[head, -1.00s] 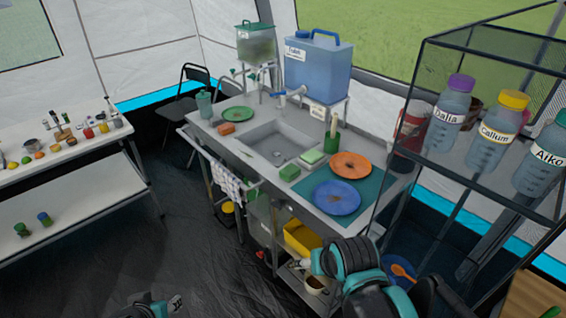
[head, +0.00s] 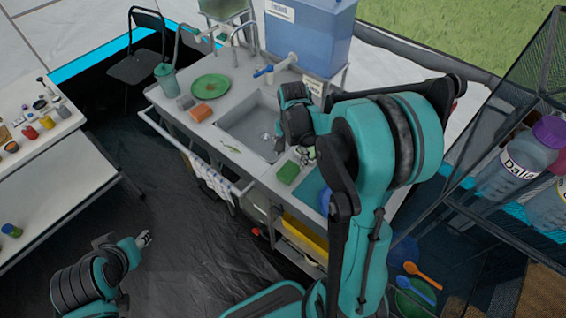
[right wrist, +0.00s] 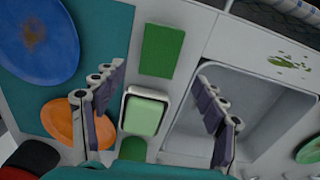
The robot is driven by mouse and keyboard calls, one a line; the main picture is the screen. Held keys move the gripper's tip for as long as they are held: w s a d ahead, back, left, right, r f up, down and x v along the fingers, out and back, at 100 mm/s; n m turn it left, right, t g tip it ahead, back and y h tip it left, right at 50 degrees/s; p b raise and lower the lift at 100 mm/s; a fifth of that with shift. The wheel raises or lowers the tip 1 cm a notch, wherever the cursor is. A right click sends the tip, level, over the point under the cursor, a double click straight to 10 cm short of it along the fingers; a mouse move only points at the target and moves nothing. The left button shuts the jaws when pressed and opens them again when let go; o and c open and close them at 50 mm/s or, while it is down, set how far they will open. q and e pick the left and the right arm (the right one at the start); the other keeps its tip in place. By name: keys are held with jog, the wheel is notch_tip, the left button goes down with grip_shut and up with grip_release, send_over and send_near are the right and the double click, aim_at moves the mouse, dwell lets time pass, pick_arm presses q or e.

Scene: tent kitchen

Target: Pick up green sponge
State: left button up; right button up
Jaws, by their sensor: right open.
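A dark green sponge (head: 288,172) lies flat on the counter at the near right of the sink in the head view. In the right wrist view it is the green block (right wrist: 162,50) at top centre. A lighter green sponge (right wrist: 145,114) sits in a small white dish beside it. My right gripper (right wrist: 160,80) is open and empty, pointing down, its fingers apart on either side of the two sponges. In the head view it (head: 304,155) is partly hidden by my right arm. My left gripper (head: 144,239) hangs over the floor, well away from the counter; its jaws are too small to read.
The sink basin (right wrist: 262,112) is beside the sponges. A blue plate (right wrist: 38,40) and an orange plate (right wrist: 62,118) lie on the other side. A dark green object (right wrist: 132,149) is close behind the dish. An orange-brown block (head: 202,112) and green plate (head: 211,88) are beyond the sink.

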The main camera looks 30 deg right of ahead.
aim_at(291, 167)
jog(key=shift+s+f+b, duration=0.2)
jog(key=shift+f+b, duration=0.1)
jog(key=shift+f, duration=0.6)
notch_tip(291, 167, down, 5)
jog(key=shift+w+d+r+b, duration=0.1)
jog(key=shift+w+b, duration=0.05)
jog(key=shift+b, duration=0.9)
jog(key=shift+c, duration=0.4)
jog(key=c, duration=0.9)
